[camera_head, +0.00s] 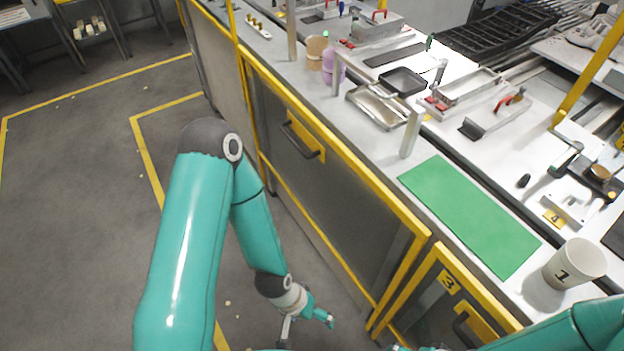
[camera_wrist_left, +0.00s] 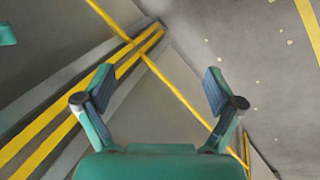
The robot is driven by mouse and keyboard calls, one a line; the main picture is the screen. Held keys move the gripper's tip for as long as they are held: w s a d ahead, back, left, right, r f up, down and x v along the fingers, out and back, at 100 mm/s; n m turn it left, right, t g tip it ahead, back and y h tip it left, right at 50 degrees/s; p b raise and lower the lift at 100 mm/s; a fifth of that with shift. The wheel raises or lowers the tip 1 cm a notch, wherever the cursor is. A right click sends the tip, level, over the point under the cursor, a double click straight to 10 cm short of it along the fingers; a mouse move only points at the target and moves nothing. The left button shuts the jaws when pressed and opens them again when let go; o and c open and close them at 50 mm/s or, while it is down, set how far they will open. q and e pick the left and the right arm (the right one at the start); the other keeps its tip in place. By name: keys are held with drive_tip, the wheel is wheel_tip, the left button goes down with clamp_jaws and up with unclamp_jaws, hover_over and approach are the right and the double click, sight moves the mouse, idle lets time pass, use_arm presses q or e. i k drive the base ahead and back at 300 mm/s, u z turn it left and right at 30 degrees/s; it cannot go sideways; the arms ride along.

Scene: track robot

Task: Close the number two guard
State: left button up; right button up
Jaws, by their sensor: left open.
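A grey guard panel with a yellow frame (camera_head: 335,175) and a black handle (camera_head: 300,140) stands on the bench front, left of the guard marked 3. I read no number on it, and I cannot tell whether it is fully shut. My left gripper (camera_head: 305,331) is low over the floor, left of the panel's lower right corner, apart from the handle. In the left wrist view, the left gripper (camera_wrist_left: 160,90) has its fingers wide apart with nothing between them. Yellow edge strips (camera_wrist_left: 85,100) show beyond. Of my right arm, only a small part shows at the lower right; its jaws are unclear.
The guard marked 3 (camera_head: 449,283) adjoins on the right. On the bench top are a green mat (camera_head: 470,212), a white cup marked 1 (camera_head: 574,264), a metal tray (camera_head: 378,108) and a black pan (camera_head: 403,81). The floor (camera_head: 80,200) at left is open.

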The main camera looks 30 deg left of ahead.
sight(422, 234)
drive_tip(key=k, duration=1.15)
drive_tip(key=u, duration=0.25)
drive_tip(key=i, duration=0.5)
drive_tip(key=u, duration=0.55)
drive_tip(key=i, duration=0.95)
drive_tip(key=z, duration=0.05)
